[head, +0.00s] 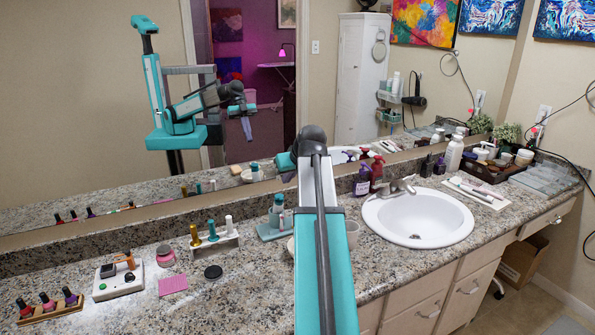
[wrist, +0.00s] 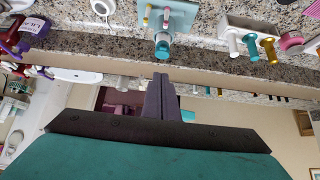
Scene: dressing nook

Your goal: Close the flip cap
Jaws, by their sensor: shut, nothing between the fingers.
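My gripper (wrist: 161,84) is shut and empty in the wrist view, its dark fingers together and touching nothing that I can see. In the head view my arm hides it, though the mirror reflects it. I cannot tell for sure which thing carries the flip cap. A white box (head: 104,294) at the front left of the counter has a black block, a raised orange piece (head: 125,261) and small coloured knobs. A teal stand (head: 268,234) with small tubes is just left of my arm, and shows near the fingers in the wrist view (wrist: 178,17).
The granite counter (head: 200,305) holds nail polish bottles in a wooden rack (head: 48,312), a pink jar (head: 165,256), a pink pad (head: 173,285), a black disc (head: 213,272) and a white tube stand (head: 215,245). A sink (head: 418,212) is at right. The mirror (head: 90,150) rises behind.

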